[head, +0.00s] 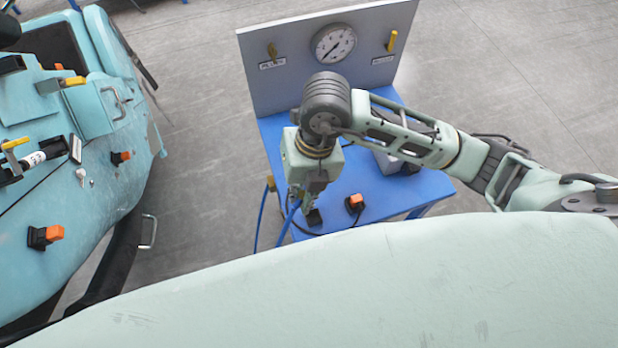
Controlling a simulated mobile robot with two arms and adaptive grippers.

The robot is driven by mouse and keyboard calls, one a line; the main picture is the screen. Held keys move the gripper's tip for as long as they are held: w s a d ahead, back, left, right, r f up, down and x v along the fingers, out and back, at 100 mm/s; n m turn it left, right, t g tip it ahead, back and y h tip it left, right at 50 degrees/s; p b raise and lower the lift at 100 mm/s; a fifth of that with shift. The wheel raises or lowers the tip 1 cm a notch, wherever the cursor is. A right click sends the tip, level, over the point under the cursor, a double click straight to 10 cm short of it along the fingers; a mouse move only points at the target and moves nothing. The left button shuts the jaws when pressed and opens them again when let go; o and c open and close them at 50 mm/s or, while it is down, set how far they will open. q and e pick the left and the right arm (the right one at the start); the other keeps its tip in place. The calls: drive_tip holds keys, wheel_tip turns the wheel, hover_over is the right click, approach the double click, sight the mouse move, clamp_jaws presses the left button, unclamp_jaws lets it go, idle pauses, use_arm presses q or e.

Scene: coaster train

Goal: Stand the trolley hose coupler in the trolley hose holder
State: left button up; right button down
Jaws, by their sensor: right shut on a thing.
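My right gripper (314,196) is low over the left front part of the blue trolley (385,193), pointing down. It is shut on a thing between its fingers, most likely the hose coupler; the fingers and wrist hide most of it. A blue hose (283,230) runs down from beside the fingers past the trolley's edge. A small black block (313,217) shows just below the fingertips; I cannot tell whether it is the holder or whether the coupler touches it. A brass-coloured fitting (271,184) sits at the trolley's left edge. My left gripper is not in view.
An orange-and-black plug (355,203) with a dark cable lies right of the gripper. A grey panel with a gauge (334,43) and yellow valve handle (391,41) stands behind. A grey box (391,161) is partly behind my arm. A teal train car (62,240) stands left, across open floor.

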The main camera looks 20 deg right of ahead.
drive_tip(key=shift+d+r+m+y, duration=0.1)
drive_tip(key=shift+d+m+y, duration=0.2)
drive_tip(key=shift+d+m, duration=0.55)
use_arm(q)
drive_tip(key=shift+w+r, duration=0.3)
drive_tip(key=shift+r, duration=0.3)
use_arm(e)
drive_tip(key=shift+d+g, duration=0.25)
drive_tip(key=shift+g, duration=0.05)
drive_tip(key=shift+d, duration=0.1)
wheel_tip(320, 180, down, 6)
drive_tip(key=b, duration=0.4)
drive_tip(key=shift+b, duration=0.4)
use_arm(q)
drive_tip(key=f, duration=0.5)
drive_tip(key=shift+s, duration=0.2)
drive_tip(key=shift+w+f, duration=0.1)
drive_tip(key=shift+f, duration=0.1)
